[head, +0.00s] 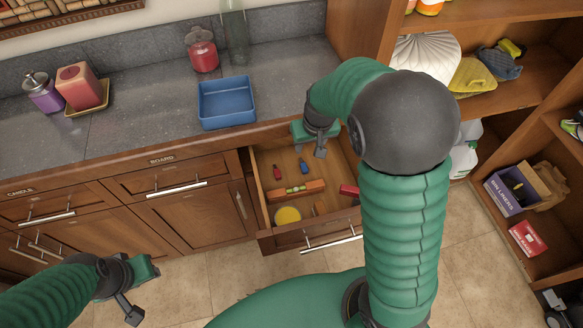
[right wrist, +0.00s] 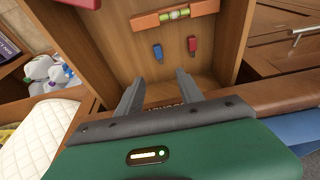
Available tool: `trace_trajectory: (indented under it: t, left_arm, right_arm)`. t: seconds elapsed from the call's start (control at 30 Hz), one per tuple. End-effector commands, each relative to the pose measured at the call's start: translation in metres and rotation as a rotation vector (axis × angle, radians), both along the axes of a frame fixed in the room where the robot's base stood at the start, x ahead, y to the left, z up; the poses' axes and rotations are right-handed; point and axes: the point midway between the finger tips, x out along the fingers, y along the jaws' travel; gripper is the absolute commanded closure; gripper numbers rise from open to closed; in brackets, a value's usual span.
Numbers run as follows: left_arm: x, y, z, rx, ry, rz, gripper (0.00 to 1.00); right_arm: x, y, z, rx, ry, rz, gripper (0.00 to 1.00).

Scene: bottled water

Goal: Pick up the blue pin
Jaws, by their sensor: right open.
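The small blue pin (head: 303,165) lies on the wooden floor of the open drawer. In the right wrist view the blue pin (right wrist: 158,51) shows just beyond the gap between the fingertips, not touched. My right gripper (head: 319,147) hangs over the drawer near its back; in the wrist view its two fingers (right wrist: 159,76) are apart with nothing between them. A red pin (head: 278,172) lies to the left of the blue one; in the wrist view the red pin (right wrist: 192,44) is on the right. My left gripper (head: 140,288) is low at the left, away from the drawer.
The drawer (head: 257,190) also holds an orange level (head: 295,190), a yellow round item (head: 288,215) and a red item (head: 348,190). A blue tray (head: 227,103) stands on the counter above. Wooden shelves (head: 530,95) with goods stand at the right.

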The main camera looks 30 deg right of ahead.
Motion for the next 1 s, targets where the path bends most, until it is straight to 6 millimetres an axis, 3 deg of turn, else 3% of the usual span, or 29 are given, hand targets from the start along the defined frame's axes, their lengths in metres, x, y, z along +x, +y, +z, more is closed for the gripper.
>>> trace_trajectory:
  t: [0.1,0.33,0.57,0.8,1.0]
  left_arm:
    - [0.0,0.0,-0.011,0.0,0.0,0.0,0.65]
    - [0.0,0.0,-0.024,0.0,0.0,0.0,0.65]
    - [0.0,0.0,-0.029,0.0,0.0,0.0,0.65]
    - [0.0,0.0,-0.038,0.0,0.0,0.0,0.65]
    - [0.0,0.0,-0.037,0.0,0.0,0.0,0.65]
  right_arm:
    - [0.006,-0.001,-0.033,-0.001,0.008,0.0,0.56]
    - [0.021,-0.006,-0.088,0.001,0.005,0.0,0.56]
    - [0.028,-0.009,-0.113,0.002,0.003,-0.001,0.56]
    - [0.039,-0.014,-0.151,0.003,0.002,0.001,0.56]
    - [0.04,-0.014,-0.153,0.002,0.002,0.002,0.56]
